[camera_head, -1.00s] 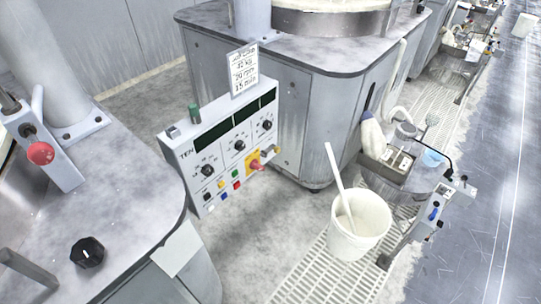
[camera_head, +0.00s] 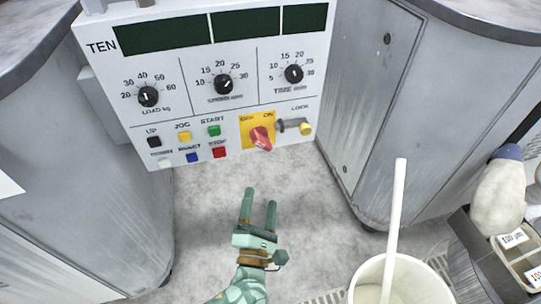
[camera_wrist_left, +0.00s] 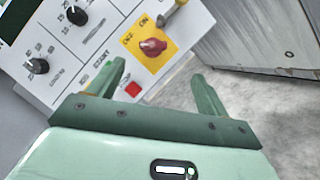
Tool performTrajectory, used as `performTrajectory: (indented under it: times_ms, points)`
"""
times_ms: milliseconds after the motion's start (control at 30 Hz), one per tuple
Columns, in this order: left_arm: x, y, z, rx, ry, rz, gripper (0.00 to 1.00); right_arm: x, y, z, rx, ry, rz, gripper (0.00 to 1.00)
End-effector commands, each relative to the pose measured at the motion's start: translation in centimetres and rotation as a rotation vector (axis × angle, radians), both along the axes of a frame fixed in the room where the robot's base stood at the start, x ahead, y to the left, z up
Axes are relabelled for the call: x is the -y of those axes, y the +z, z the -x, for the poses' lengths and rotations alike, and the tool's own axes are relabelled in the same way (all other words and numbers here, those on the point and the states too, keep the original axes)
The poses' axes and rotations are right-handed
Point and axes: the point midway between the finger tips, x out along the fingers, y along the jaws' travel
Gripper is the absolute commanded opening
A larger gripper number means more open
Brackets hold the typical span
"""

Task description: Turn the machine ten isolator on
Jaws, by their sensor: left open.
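The machine ten control panel (camera_head: 225,80), marked TEN, fills the upper middle of the head view. Its isolator is a red knob (camera_head: 261,138) on a yellow plate (camera_head: 248,122) marked OFF and ON, at the panel's lower right. I cannot tell for sure which mark the knob points to. My left gripper (camera_head: 258,198) is open and empty, below the knob in the head view and apart from it. In the left wrist view the red knob (camera_wrist_left: 152,46) appears beyond the gap between the open fingers (camera_wrist_left: 158,72). My right gripper is not in view.
A yellow-ended lock piece (camera_head: 304,129) sits right of the isolator. Push buttons, including a red one (camera_head: 219,152), lie left of it. A white bucket (camera_head: 400,275) with a stick stands at the lower right. Grey cabinets flank the panel.

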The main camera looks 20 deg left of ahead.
Motion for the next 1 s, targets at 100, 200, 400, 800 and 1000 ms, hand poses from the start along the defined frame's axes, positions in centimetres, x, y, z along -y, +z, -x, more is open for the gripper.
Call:
performTrajectory:
  times_ms: [100, 200, 400, 800, 1000]
  points:
    - [-0.5, -1.1, -0.7, 0.051, 0.030, 0.144, 0.78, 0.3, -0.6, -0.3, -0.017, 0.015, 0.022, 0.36]
    - [-0.8, -0.6, -1.3, 0.076, 0.041, 0.195, 0.78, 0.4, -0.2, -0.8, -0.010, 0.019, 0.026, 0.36]
    - [-1.8, 0.5, -4.2, 0.084, 0.042, 0.200, 0.78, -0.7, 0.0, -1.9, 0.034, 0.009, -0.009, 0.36]
    - [-4.6, 2.8, -13.1, 0.078, 0.043, 0.197, 0.78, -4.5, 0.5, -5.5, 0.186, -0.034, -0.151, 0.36]
    - [-5.3, 3.7, -15.4, 0.078, 0.042, 0.194, 0.78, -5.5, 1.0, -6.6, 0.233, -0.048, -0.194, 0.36]
